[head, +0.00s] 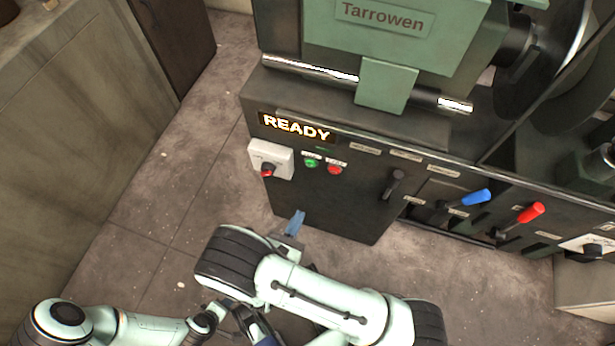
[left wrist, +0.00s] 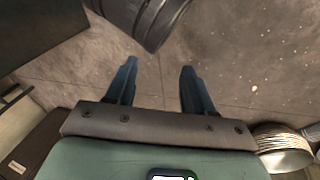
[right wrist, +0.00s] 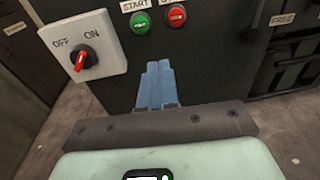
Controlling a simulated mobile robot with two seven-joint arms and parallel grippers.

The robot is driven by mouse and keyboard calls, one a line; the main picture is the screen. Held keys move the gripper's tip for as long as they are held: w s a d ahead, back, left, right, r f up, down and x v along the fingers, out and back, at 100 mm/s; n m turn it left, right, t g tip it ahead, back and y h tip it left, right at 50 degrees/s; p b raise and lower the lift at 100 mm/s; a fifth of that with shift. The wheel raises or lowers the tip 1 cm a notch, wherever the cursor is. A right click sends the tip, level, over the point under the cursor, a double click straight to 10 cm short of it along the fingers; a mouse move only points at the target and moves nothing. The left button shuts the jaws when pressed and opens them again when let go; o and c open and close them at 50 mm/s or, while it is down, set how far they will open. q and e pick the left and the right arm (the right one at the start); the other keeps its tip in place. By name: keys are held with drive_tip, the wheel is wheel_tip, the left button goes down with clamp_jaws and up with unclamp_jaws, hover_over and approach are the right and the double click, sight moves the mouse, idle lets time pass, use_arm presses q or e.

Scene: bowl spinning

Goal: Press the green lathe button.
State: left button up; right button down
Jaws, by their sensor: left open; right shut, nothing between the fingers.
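The green button (head: 311,162) is on the dark front panel of the lathe (head: 330,190), under a small label. In the right wrist view the green button (right wrist: 140,23) is marked START. My right gripper (head: 297,217) is shut and empty. In the right wrist view its blue fingertips (right wrist: 158,66) are just below and right of the green button in the picture; I see no contact. My left gripper (left wrist: 158,66) is open and empty, with only floor between its fingers. In the head view the left gripper is mostly hidden at the bottom.
A red button (head: 335,169) sits just right of the green one. A white OFF/ON switch box (head: 270,159) with a red knob juts out to the left. A READY sign (head: 296,127) is lit above. A black lever (head: 392,184), blue lever (head: 476,198) and red lever (head: 531,212) are further right.

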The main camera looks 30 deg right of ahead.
use_arm(q)
drive_tip(key=shift+w+d+f, duration=0.15)
drive_tip(key=shift+d+f, duration=0.05)
drive_tip(key=shift+f, duration=0.05)
use_arm(e)
drive_tip(key=shift+w+a+r+n+t, duration=0.25)
drive_tip(key=shift+w+a+r+t, duration=0.05)
drive_tip(key=shift+a+t, duration=0.15)
drive_tip(key=shift+w+a+r+n+t, duration=0.25)
drive_tip(key=shift+w+a+t, duration=0.05)
drive_tip(key=shift+a+t, duration=0.1)
drive_tip(key=b, duration=0.2)
approach(310, 165)
drive_tip(key=d, duration=0.1)
drive_tip(key=x, duration=0.4)
drive_tip(key=shift+w, duration=0.45)
use_arm(q)
drive_tip(key=shift+s+a+f+b, duration=0.1)
drive_tip(key=shift+s+a+f, duration=0.1)
drive_tip(key=shift+f, duration=0.45)
drive_tip(key=shift+s+a+f+b, duration=0.15)
drive_tip(key=shift+s+a+f, duration=0.1)
drive_tip(key=shift+f, duration=0.35)
drive_tip(key=shift+s+a+f+b, duration=0.1)
drive_tip(key=shift+s+a+f, duration=0.1)
drive_tip(key=shift+f, duration=0.45)
use_arm(e)
drive_tip(key=shift+w+d, duration=0.5)
drive_tip(key=shift+d, duration=0.05)
